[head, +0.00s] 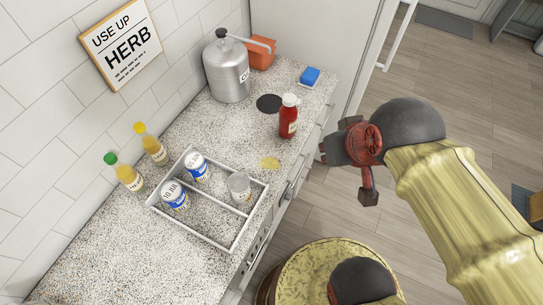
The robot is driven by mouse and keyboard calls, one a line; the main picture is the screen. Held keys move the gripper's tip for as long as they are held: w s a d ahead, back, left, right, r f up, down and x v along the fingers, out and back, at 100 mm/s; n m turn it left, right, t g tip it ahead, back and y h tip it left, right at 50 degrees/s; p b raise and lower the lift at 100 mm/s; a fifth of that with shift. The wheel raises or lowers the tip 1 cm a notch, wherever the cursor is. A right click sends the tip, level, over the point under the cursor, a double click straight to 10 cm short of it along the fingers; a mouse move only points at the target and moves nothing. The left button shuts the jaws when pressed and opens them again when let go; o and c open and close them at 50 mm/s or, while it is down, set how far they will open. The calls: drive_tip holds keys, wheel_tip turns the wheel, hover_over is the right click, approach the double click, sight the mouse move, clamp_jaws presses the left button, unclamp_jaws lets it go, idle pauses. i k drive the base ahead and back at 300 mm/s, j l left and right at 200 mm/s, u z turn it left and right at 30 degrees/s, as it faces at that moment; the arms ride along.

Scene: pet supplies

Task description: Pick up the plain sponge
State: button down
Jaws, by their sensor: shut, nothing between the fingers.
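A flat, pale yellow piece (269,162) that looks like a sponge lies on the speckled counter, near its front edge. A blue block (310,76), also sponge-like, sits on a small white dish (307,84) at the far end of the counter. I cannot tell for certain which one is the plain sponge. My gripper (350,165), red and dark grey, is shut and empty. In the picture it is to the right of the yellow piece, over the floor side of the counter edge, and touches neither piece.
A red bottle (288,118) stands just behind the yellow piece. A white divided tray (222,239) with several cans is to its left. A metal canister (227,70), a dark disc (269,103), an orange box (260,55) and two yellow bottles (155,148) are also on the counter.

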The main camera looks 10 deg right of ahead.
sight(309, 77)
drive_tip(key=i+l+u, duration=0.1)
drive_tip(key=i+l, duration=0.35)
drive_tip(key=l, duration=0.15)
drive_tip(key=i+l+u, duration=0.25)
drive_tip(key=i+l, duration=0.15)
drive_tip(key=l, duration=0.25)
drive_tip(key=i+l, duration=0.15)
drive_tip(key=l, duration=0.2)
drive_tip(key=i+l+u, duration=0.15)
drive_tip(key=l, duration=0.2)
drive_tip(key=i+l+u, duration=0.1)
drive_tip(key=l, duration=0.25)
drive_tip(key=i, duration=0.1)
